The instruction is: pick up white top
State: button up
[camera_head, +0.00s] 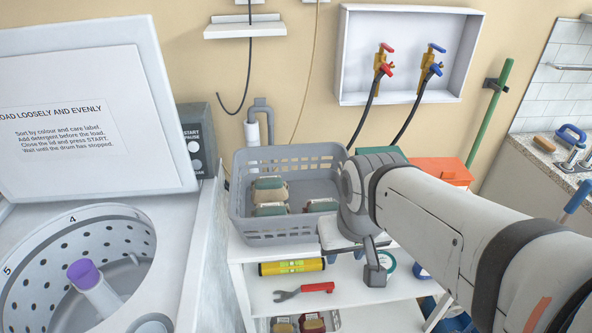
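I cannot make out a white top anywhere in the view. The grey basket (270,232) on the white shelf cart holds a few small teal-and-beige block-like items (268,190), and my arm hides part of its right side. My gripper (372,268) hangs at the basket's front right corner, pointing down. One dark finger shows clearly; the other is not clear, so I cannot tell whether it is open or shut. I see nothing held in it. The washer drum (50,262) at left stands open and shows no clothing.
The raised washer lid (85,120) stands left of the basket. The cart (262,292) carries a yellow level (292,267), a red-handled wrench (305,291) and tape rolls. An orange box (440,168) is behind my arm. A sink counter (560,160) is at far right.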

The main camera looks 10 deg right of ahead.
aim_at(323, 211)
jog(key=u, duration=0.8)
jog(key=k, duration=0.65)
jog(key=z, duration=0.3)
jog(key=i, duration=1)
jog(key=z, duration=0.05)
